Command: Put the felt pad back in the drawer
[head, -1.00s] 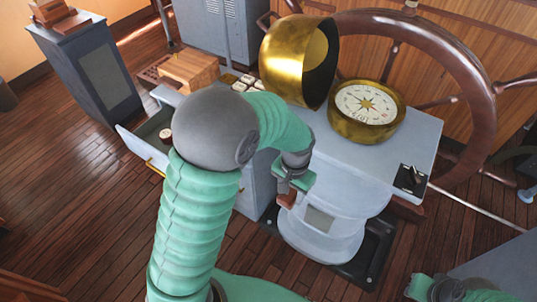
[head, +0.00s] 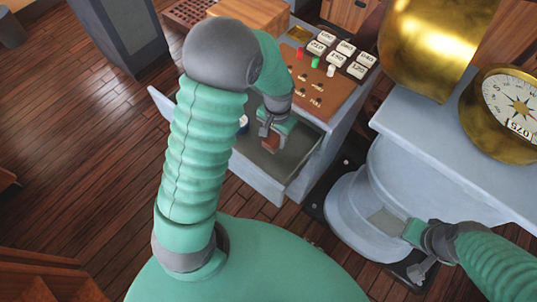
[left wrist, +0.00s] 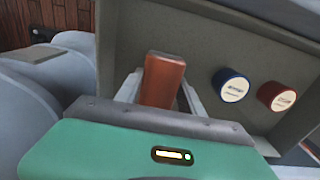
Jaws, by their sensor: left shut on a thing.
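The felt pad is a reddish-brown block (left wrist: 163,80), held between the two fingers of my left gripper (left wrist: 158,92). In the head view the pad (head: 271,143) shows small below my left gripper (head: 274,131), over the open drawer (head: 262,182). I cannot tell whether the pad touches the drawer floor. In the left wrist view a blue-rimmed round container (left wrist: 231,86) and a red one (left wrist: 277,96) stand in the drawer (left wrist: 210,40) to the right of the pad. My right gripper (head: 413,248) is in front of the pale pedestal; its jaws are unclear.
A console top (head: 318,85) with labelled blocks and coloured knobs lies just behind the drawer. The pale pedestal (head: 375,195) with the brass compass (head: 512,105) stands to the right. Wood floor (head: 90,150) is open at left.

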